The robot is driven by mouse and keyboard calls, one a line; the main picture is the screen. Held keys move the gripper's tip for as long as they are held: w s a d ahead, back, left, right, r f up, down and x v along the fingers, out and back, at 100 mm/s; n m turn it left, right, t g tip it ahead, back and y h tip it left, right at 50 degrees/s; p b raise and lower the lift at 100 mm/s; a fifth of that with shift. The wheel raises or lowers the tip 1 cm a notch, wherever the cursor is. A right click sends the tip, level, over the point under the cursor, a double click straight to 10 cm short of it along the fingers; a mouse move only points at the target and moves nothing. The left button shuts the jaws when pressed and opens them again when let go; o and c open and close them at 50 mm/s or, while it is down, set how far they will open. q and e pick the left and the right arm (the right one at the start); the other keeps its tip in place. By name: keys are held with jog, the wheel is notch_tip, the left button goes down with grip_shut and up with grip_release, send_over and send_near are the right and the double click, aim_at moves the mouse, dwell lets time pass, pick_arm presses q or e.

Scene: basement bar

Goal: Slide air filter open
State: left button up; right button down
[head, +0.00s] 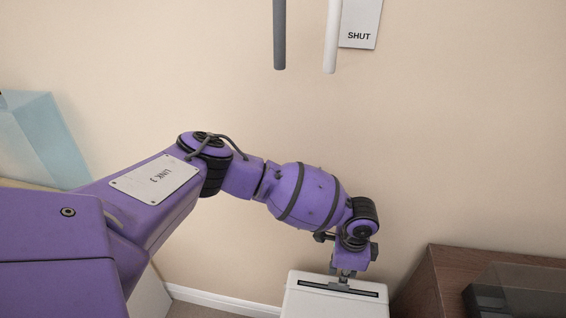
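A white box-shaped unit (335,304), which looks like the air filter, stands against the wall at the bottom centre. A dark-edged slot runs along its top. Its lower part is cut off by the picture edge. My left gripper (344,281) points down at the slot from above, its fingertips at or just over the top. The fingers are small and partly hidden by the wrist, so I cannot tell whether they grip anything. My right gripper is not in view.
A brown wooden cabinet (427,285) with a dark see-through box (520,290) on it stands close to the right. A pale blue block (40,135) is at the left. A grey rod (279,35) and a white rod (332,35) hang by a "SHUT" sign (361,20).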

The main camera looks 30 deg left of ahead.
pick_arm(q)
notch_tip(320, 180, down, 5)
jog(key=shift+f+b, duration=0.1)
jog(key=shift+b, duration=0.2)
jog(key=shift+f, duration=0.3)
grip_shut()
jog(key=shift+r, duration=0.1)
